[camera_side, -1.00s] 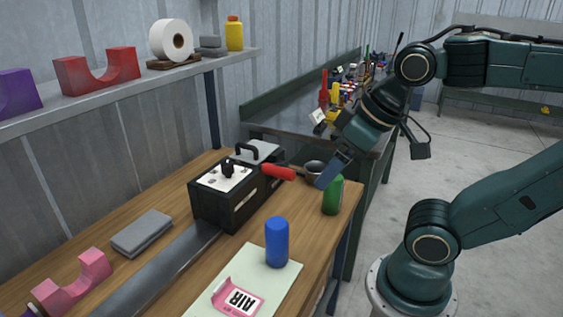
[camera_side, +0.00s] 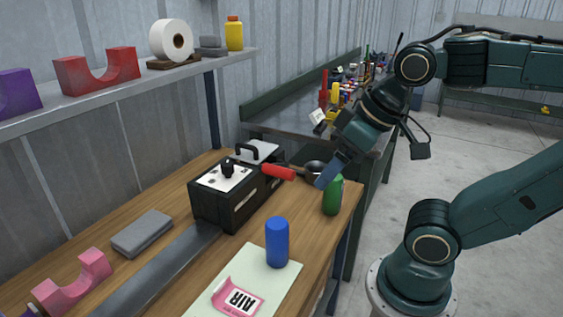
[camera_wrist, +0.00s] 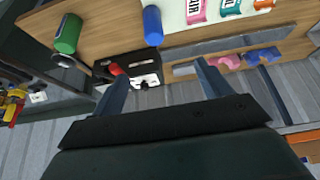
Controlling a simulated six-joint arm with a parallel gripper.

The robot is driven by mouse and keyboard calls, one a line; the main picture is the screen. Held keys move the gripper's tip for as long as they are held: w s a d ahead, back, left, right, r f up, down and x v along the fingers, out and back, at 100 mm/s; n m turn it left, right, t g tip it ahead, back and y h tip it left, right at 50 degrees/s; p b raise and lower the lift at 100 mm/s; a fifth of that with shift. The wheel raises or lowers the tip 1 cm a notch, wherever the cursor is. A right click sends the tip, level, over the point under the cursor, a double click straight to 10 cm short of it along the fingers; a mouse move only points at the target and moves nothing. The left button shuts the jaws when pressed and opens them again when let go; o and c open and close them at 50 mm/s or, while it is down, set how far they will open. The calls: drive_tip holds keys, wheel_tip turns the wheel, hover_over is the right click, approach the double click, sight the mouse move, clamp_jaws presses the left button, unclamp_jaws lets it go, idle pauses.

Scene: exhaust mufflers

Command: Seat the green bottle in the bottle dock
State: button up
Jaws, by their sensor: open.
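The green bottle (camera_side: 332,197) stands upright near the right end of the wooden bench. It also shows at the upper left in the wrist view (camera_wrist: 67,34). My gripper (camera_side: 326,175) is just above and beside the bottle in the side view, with its fingers angled down. In the wrist view my gripper (camera_wrist: 162,72) has its two fingers wide apart with nothing between them, and the bottle lies outside them. A pink holder labelled AIR (camera_side: 238,297) sits on a pale mat; I cannot tell whether it is the bottle dock.
A blue bottle (camera_side: 277,243) stands upright on the mat (camera_side: 262,268). A black box (camera_side: 228,195) with a red-handled tool (camera_side: 278,172) is behind it. Teal (camera_wrist: 231,7) and orange labelled holders lie beside the pink one. A grey block (camera_side: 142,233) and pink cradle (camera_side: 75,281) are left.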

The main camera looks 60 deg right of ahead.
drive_tip(key=shift+w+d, duration=0.1)
drive_tip(key=m+g, duration=0.6)
drive_tip(key=m, duration=1.4)
hover_over(333, 194)
drive_tip(key=w+d, duration=0.1)
drive_tip(key=d, duration=0.1)
wheel_tip(333, 194, down, 13)
drive_tip(key=shift+r, duration=0.2)
drive_tip(key=shift+s+d+f, duration=0.1)
drive_tip(key=shift+d+f, duration=0.1)
drive_tip(key=shift+d, duration=0.1)
drive_tip(key=shift+f, duration=0.1)
drive_tip(key=shift+f, duration=4.2)
